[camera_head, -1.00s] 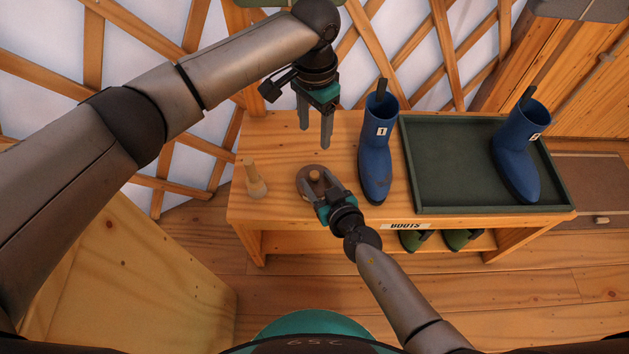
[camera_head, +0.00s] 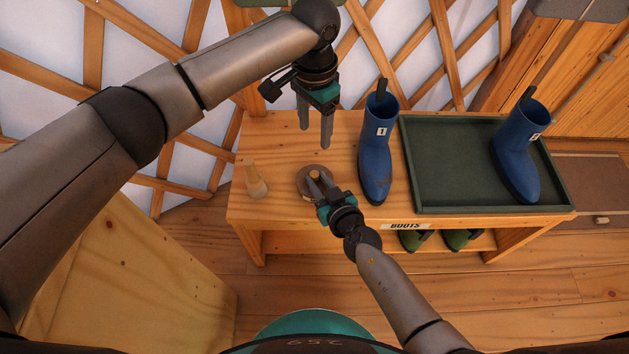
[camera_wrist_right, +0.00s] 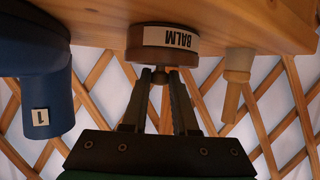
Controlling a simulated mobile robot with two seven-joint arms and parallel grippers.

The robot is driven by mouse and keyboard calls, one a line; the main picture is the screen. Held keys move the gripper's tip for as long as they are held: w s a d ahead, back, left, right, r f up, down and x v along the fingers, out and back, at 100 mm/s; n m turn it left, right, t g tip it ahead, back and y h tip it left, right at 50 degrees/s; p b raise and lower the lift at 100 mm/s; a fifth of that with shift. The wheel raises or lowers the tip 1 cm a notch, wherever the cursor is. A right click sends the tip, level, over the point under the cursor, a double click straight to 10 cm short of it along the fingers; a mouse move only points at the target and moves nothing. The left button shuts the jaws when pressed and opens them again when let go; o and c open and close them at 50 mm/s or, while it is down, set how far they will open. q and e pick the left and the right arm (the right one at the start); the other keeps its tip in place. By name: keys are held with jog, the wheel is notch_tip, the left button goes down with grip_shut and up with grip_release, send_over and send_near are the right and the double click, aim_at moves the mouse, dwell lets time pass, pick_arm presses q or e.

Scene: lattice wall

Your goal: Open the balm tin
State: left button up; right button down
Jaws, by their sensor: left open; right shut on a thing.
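The round brown balm tin (camera_head: 305,172) stands on the wooden bench, left of the boot marked 1. The right wrist view shows it inverted, with its BALM label (camera_wrist_right: 168,38) and the small knob on its lid. My right gripper (camera_head: 319,181) is shut on this knob, one finger on each side; its fingers also show in the wrist view (camera_wrist_right: 162,77). The lid appears to be seated on the tin. My left gripper (camera_head: 315,137) is open and empty, pointing down behind the tin, apart from it.
The blue boot marked 1 (camera_head: 377,150) stands close right of the tin. Another blue boot (camera_head: 515,150) stands in the green tray (camera_head: 440,209). A peg-like wooden object (camera_head: 255,181) stands left of the tin. Green boots (camera_head: 458,239) show on the lower shelf. A lattice wall rises behind.

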dwell(0.5)
jog(key=c, duration=0.6)
grip_release()
